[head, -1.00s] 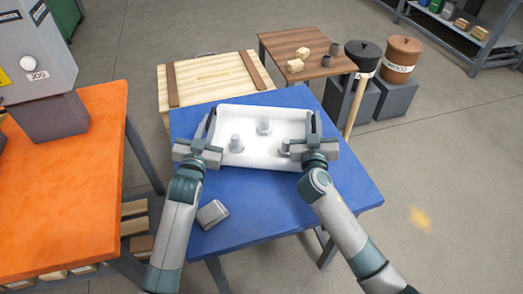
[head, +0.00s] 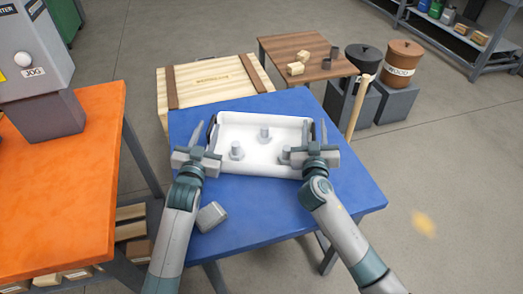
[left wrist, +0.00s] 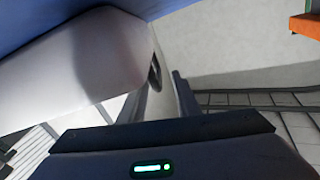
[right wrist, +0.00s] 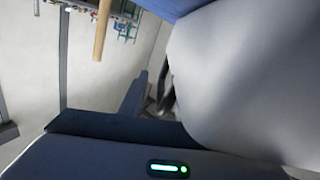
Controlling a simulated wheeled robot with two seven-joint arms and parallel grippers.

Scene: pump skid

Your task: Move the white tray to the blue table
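The white tray (head: 262,121) lies on the blue table (head: 250,218), toward its far side. Grey parts (head: 264,134) stand inside it, one partly hidden by my right gripper. My left gripper (head: 205,134) is at the tray's left end, its fingers spread around the dark handle (left wrist: 156,72). My right gripper (head: 315,132) is at the right end, fingers spread, with a dark handle (right wrist: 166,92) near them in the right wrist view. Both look open; any contact with the handles is hard to tell.
A grey block (head: 211,216) lies on the blue table's near left. An orange table (head: 60,190) stands left, a wooden crate (head: 215,82) behind, and a brown table (head: 305,52) with small blocks beyond. A wooden pole (head: 358,108) rises by the far right edge.

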